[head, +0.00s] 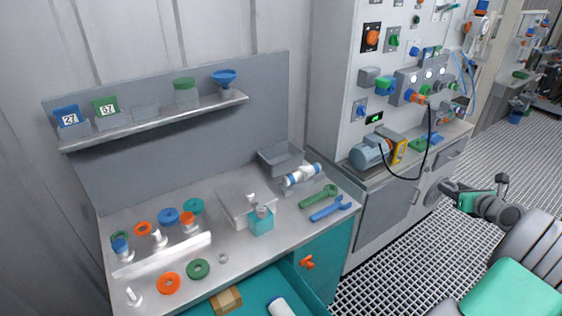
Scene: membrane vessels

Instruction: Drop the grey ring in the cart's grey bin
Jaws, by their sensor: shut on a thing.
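A small grey ring (223,258) lies flat on the bare worktop of the cart (250,245), right of a green ring (198,269). A grey open bin (281,159) stands at the back right of that worktop, and I see no ring in it. My gripper (447,188) is at the right of the view, in front of the white cabinet and well away from both. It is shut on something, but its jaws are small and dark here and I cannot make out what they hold.
Orange, blue and teal rings and white pegs stand on the worktop's left. A teal cup (261,222), a green wrench (318,197) and a blue wrench (332,209) lie right. A teal drawer (255,304) is open in front. A shelf (155,123) hangs behind.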

